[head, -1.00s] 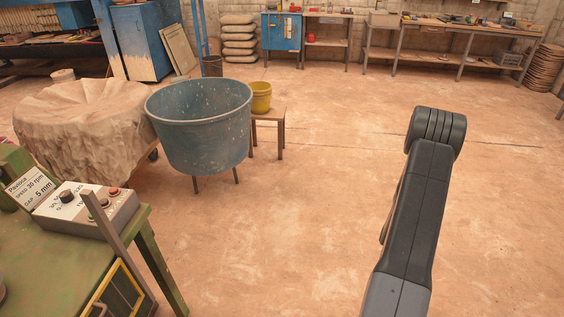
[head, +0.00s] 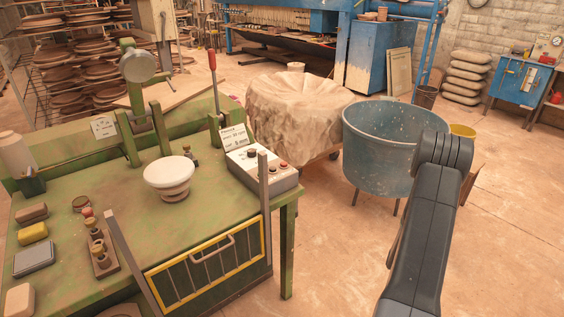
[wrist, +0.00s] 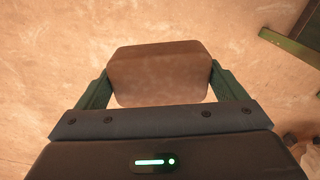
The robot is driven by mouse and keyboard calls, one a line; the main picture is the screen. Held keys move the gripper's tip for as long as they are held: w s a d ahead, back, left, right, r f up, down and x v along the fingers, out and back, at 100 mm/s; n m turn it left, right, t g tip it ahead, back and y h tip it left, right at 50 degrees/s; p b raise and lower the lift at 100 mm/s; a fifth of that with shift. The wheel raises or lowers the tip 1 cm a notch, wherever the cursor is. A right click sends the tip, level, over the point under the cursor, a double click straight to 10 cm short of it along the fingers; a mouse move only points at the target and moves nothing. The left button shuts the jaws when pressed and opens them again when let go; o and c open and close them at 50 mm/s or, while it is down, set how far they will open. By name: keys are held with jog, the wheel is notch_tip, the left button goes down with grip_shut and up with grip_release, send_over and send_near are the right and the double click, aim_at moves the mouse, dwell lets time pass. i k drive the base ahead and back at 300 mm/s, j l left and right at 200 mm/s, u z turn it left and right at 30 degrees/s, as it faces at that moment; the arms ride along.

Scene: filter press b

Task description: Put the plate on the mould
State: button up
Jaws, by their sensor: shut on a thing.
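My gripper (wrist: 157,85) is shut on a flat brown piece with cut corners (wrist: 158,66), apparently the plate. It sits between the two green fingers in the wrist view, above the bare floor. A white round mould (head: 168,174), wide and dish-like on a narrower foot, stands on the green machine table (head: 130,245) in the head view. The mould's top looks bare. My gripper and the plate are out of the head view, where only my arm shows at the right, well apart from the mould.
A control box (head: 262,171) stands right of the mould. Upright bars and a yellow-framed guard (head: 210,263) line the table's front edge. A lever with a red grip (head: 212,62) rises behind. Sponges and small tools lie at left. A blue tub (head: 380,150) stands beyond the table.

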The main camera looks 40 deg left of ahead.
aim_at(168, 168)
jog(key=u, duration=1.55)
